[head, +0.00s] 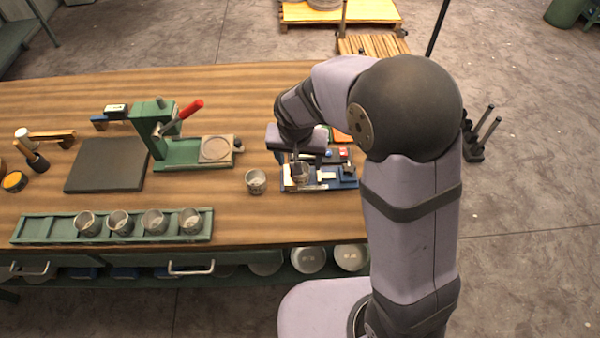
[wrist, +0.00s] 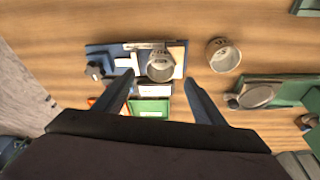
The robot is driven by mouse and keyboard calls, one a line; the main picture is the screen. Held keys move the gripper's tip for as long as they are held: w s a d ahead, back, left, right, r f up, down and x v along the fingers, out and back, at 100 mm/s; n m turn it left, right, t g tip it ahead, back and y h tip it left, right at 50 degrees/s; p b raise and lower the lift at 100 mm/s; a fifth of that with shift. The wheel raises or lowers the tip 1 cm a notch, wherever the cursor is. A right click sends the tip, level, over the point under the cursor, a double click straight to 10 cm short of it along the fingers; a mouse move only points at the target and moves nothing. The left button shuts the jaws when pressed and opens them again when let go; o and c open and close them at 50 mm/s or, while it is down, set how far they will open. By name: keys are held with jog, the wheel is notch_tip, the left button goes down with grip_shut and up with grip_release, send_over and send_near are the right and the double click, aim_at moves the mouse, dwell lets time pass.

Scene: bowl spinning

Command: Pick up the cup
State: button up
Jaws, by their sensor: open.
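A grey metal cup (head: 299,172) stands on a blue fixture (head: 345,184) near the right end of the bench. In the wrist view this cup (wrist: 160,66) is upright, just beyond and between my fingertips. Another grey cup (head: 256,181) stands on the bare wood to its left; it also shows at the upper right of the wrist view (wrist: 223,55). In the head view my arm partly hides the gripper and the fixture.
Several similar cups (head: 154,221) stand in a long green tray (head: 45,230) at the front left. A dark plate (head: 105,165) lies left. Bare wood surrounds the lone cup.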

jog(key=shift+f+p, duration=0.45)
jog(key=shift+f, duration=0.1)
jog(key=shift+p+x, duration=0.65)
jog(key=shift+x, duration=1.4)
jog(key=c, duration=1.1)
